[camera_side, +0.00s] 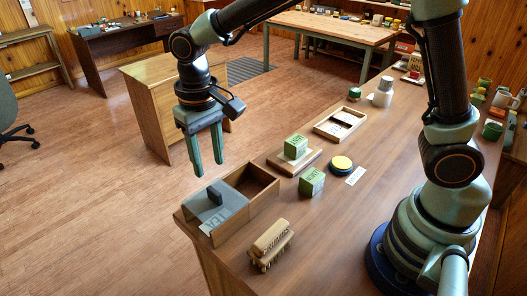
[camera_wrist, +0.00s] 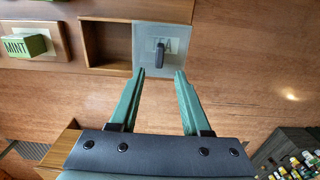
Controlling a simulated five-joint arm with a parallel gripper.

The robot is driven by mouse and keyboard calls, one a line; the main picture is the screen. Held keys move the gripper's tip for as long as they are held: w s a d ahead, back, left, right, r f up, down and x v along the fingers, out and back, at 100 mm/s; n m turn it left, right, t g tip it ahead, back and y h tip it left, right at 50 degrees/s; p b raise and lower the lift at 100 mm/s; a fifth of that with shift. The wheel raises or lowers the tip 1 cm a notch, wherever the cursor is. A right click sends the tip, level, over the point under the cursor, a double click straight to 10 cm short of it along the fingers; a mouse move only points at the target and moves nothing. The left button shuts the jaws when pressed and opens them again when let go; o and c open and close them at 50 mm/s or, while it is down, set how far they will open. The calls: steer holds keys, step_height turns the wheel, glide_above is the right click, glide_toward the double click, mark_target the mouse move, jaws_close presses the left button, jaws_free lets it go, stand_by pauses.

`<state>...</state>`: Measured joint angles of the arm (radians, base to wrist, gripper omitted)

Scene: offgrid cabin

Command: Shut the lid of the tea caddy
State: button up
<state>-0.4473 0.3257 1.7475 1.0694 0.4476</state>
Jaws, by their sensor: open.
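The tea caddy (camera_side: 262,203) is a long wooden box near the table's left corner. Its grey sliding lid (camera_side: 228,199), with a dark upright handle (camera_side: 214,194) and a pale label, lies toward the left end. The right part of the box is open and looks empty. In the wrist view, the lid (camera_wrist: 143,36) is at top centre, with the handle (camera_wrist: 160,54) on it and the open compartment (camera_wrist: 108,43) to its left. My gripper (camera_side: 209,170) is open and empty, above and apart from the lid. Its fingertips (camera_wrist: 160,74) show just below the handle in the wrist view.
A green box on a wooden block (camera_side: 296,148), another green box (camera_side: 311,182), a yellow-topped round tin (camera_side: 341,163) and a wooden brush-like object (camera_side: 270,244) stand close to the caddy. An open wooden tray (camera_side: 340,124) lies farther back. Left of the caddy is open floor.

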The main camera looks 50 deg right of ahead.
mark_target(214, 190)
step_height(214, 190, down, 9)
steer(key=shift+f, duration=0.1)
stand_by(0.4)
jaws_close()
stand_by(1.3)
